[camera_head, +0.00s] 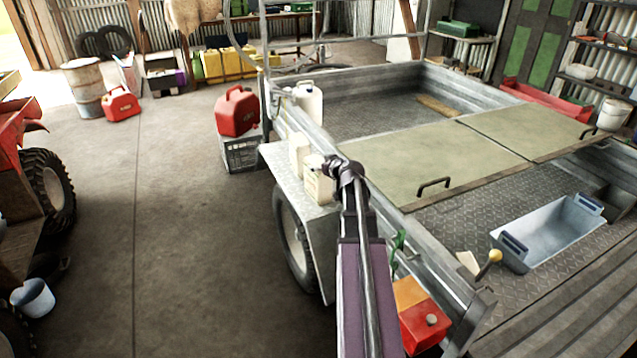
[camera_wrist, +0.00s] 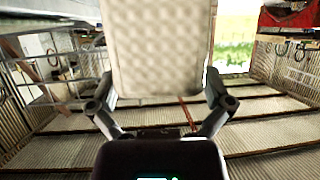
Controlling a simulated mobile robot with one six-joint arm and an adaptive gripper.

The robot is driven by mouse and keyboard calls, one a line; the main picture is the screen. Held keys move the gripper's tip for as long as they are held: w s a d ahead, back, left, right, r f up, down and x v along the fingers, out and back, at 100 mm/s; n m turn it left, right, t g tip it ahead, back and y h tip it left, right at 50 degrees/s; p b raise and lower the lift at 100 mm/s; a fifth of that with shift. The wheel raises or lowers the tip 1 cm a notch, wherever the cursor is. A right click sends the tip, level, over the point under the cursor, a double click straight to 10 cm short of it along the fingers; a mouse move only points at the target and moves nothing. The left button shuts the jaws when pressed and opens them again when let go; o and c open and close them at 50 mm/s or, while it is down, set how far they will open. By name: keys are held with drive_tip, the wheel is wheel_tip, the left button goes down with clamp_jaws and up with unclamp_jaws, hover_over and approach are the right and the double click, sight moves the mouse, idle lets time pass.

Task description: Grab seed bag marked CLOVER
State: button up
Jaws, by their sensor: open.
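Two small cream bags stand side by side on the trailer's left fender in the head view: a rear bag (camera_head: 299,150) and a front bag (camera_head: 317,183). No readable CLOVER marking shows on either. My gripper (camera_head: 343,172) is at the front bag's right side, overlapping its edge in this view. In the wrist view a pale, quilted-looking bag face (camera_wrist: 158,48) fills the upper middle. My open gripper (camera_wrist: 160,92) has one finger on each side of its end. Whether the fingers touch it, I cannot tell.
The fender (camera_head: 300,196) sits outside the trailer's metal side rail. A white jug (camera_head: 308,104) stands farther back, and a red fuel can (camera_head: 237,112) rests on a grey crate (camera_head: 240,154). A blue-grey tub (camera_head: 548,232) lies in the trailer bed.

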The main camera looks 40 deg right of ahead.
drive_tip(key=shift+x, duration=0.8)
drive_tip(key=shift+s, duration=0.1)
drive_tip(key=c, duration=1.1)
drive_tip(key=shift+r, duration=0.25)
